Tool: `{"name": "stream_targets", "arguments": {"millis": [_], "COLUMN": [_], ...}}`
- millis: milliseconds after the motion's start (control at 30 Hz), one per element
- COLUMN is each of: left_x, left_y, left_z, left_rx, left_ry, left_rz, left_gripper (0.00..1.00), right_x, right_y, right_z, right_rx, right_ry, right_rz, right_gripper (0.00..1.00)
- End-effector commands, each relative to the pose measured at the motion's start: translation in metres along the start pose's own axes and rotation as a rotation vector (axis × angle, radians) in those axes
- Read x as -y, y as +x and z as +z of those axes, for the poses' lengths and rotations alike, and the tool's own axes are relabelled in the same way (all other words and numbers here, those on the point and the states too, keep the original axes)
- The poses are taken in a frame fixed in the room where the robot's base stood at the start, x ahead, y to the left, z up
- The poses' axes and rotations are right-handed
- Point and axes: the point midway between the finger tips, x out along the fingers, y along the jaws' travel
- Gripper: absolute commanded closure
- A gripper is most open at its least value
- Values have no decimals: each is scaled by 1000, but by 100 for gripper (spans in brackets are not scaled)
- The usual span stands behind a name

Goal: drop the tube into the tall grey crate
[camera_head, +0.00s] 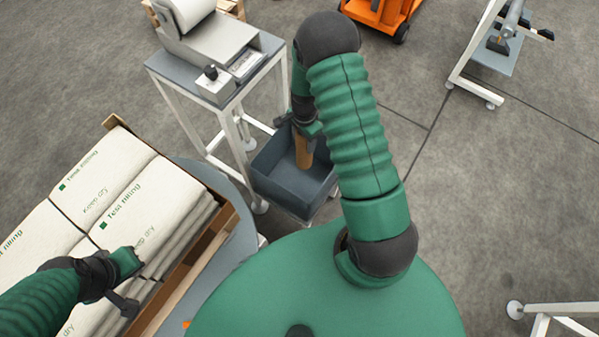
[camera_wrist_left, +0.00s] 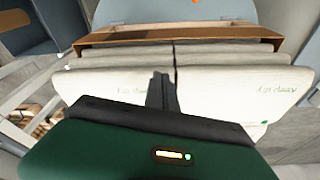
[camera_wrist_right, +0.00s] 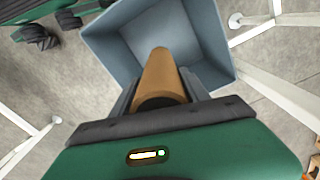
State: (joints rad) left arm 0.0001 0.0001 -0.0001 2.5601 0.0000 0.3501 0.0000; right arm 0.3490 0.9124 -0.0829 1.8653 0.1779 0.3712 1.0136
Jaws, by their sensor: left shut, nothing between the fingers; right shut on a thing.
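The tube (camera_head: 303,152) is a brown cylinder. My right gripper (camera_head: 301,127) is shut on it and holds it pointing down over the opening of the tall grey crate (camera_head: 290,203). In the right wrist view the tube (camera_wrist_right: 160,78) stands between the fingers, its far end in front of the crate's interior; the crate's wall (camera_wrist_right: 108,55) shows around it. Whether the tube's lower end touches the crate floor, I cannot tell. My left gripper (camera_head: 130,284) is shut and empty above the white sacks; its fingers also show in the left wrist view (camera_wrist_left: 161,92).
White sacks (camera_head: 105,165) lie stacked in a cardboard-edged load (camera_head: 215,222) at left. A metal table (camera_head: 215,85) with a labelling machine stands behind the crate. An orange truck (camera_head: 383,12) is at the back. Open floor (camera_head: 480,190) lies to the right.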

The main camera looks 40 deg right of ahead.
Motion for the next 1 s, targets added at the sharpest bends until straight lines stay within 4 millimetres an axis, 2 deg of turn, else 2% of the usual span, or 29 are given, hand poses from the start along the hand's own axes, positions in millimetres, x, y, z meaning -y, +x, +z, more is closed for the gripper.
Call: {"name": "stream_targets", "arguments": {"millis": [67,100,300,567,667,767,1000], "left_x": [0,0,0,0,0,0,0], "left_y": [-1,-1,-1,-1,-3,-7,-21], "left_z": [0,0,0,0,-1,-2,-5], "left_rx": [0,0,0,0,0,0,0], "left_ry": [0,0,0,0,0,0,0], "left_rz": [0,0,0,0,0,0,0], "left_gripper": [100,100,100,100,100,100,100], "right_x": [0,0,0,0,0,1,2], "right_y": [-1,-1,-1,-1,-8,-26,-97], "right_z": [0,0,0,0,0,0,0], "right_rx": [0,0,0,0,0,-1,-1], "right_ry": [0,-1,-1,-2,-2,-3,-3], "right_rz": [0,0,0,0,0,-3,-4], "right_gripper": [100,45,21,21,21,21,21]}}
